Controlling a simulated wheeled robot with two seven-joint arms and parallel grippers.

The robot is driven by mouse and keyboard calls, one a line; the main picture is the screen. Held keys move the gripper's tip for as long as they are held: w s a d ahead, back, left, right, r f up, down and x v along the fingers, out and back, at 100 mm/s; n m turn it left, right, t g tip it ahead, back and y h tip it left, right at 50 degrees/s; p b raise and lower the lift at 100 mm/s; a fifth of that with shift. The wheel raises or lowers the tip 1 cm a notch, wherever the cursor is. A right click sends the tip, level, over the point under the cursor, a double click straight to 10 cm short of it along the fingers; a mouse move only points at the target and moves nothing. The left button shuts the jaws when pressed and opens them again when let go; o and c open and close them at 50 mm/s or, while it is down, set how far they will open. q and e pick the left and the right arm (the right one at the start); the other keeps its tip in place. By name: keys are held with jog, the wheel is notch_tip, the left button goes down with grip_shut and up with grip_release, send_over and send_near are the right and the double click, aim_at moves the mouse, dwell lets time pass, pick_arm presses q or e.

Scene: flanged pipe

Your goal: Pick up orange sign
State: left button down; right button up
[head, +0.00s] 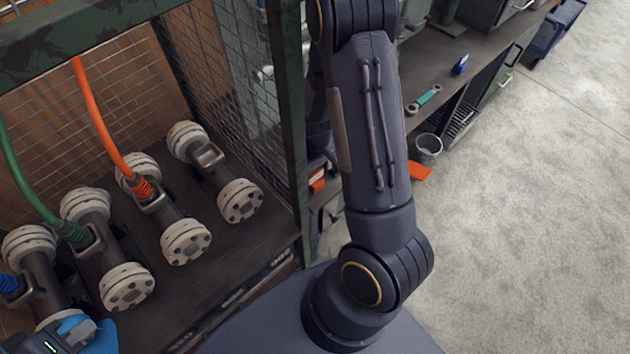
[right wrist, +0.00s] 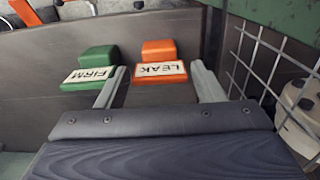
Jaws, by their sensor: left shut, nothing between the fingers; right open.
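The orange sign (right wrist: 158,50) is an orange block with a white plate reading LEAK, in the right wrist view. It lies on a dark surface just beyond my open right gripper (right wrist: 157,86). The sign lines up with the gap between the two pale fingers, and nothing is held. In the head view my right arm crosses the middle and its gripper is not visible. My left gripper (head: 72,336) shows only partly at the bottom left corner, near the leftmost pipe pieces; it is shut and empty.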

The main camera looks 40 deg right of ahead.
jog(key=shift+f, duration=0.7)
jog(key=c, duration=0.8)
jog(key=shift+r, duration=0.1)
